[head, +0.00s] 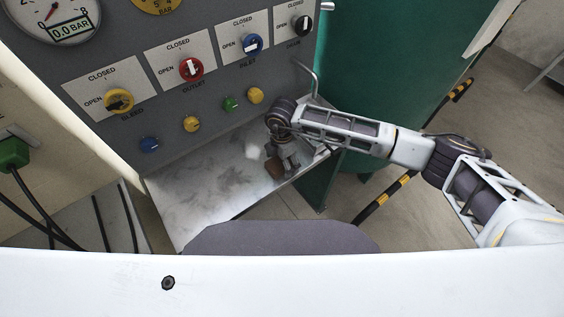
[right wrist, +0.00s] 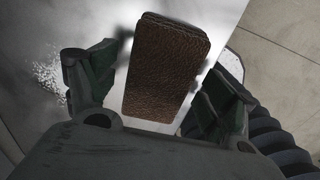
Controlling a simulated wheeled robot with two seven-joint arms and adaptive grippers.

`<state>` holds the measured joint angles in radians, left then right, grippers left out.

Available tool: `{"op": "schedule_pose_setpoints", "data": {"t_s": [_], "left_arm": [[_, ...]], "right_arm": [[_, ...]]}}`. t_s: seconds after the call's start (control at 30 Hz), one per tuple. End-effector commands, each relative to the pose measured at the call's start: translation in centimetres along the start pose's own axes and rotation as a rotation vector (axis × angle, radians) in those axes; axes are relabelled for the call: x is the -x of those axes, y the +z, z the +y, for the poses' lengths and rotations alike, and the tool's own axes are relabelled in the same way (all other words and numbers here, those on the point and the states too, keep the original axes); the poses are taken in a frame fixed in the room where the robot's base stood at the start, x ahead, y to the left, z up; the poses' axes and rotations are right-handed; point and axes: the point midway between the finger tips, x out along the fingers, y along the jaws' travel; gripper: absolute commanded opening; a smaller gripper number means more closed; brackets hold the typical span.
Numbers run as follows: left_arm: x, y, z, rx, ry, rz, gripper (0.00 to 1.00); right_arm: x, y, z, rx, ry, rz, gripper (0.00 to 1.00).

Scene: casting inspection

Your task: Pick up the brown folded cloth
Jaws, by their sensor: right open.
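The brown folded cloth (right wrist: 166,70) lies on the grey metal shelf, between the two open fingers of my right gripper (right wrist: 160,90) in the right wrist view. It looks like a small, thick rectangle with a rough texture. A gap shows between the cloth and the left finger; the right finger is close to its lower right side, and I cannot tell whether they touch. In the head view the cloth (head: 275,167) shows small near the shelf's right end, partly hidden by my right gripper (head: 284,163). My left gripper is not in view.
The metal shelf (head: 205,190) is otherwise bare, with dark smudges. Above it stands a grey panel (head: 210,70) with several valve knobs, coloured buttons and a gauge (head: 52,12). A green curved tank (head: 385,60) stands right of the shelf. A thin bent metal handle (head: 312,78) sticks out near my right wrist.

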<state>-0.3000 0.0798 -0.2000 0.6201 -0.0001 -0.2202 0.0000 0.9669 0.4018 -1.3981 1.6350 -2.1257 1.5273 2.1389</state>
Motion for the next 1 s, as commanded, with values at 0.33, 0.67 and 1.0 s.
{"op": "schedule_pose_setpoints", "data": {"t_s": [0.33, 0.67, 1.0], "left_arm": [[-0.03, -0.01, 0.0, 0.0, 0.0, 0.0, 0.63], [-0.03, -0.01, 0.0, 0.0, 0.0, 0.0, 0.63], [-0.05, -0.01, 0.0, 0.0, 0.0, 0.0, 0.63]], "right_arm": [[0.02, 0.0, 0.01, 0.0, 0.0, 0.0, 0.84], [0.03, 0.01, 0.01, 0.0, 0.0, 0.0, 0.41], [0.15, 0.02, 0.03, 0.0, 0.001, 0.0, 0.31]]}}
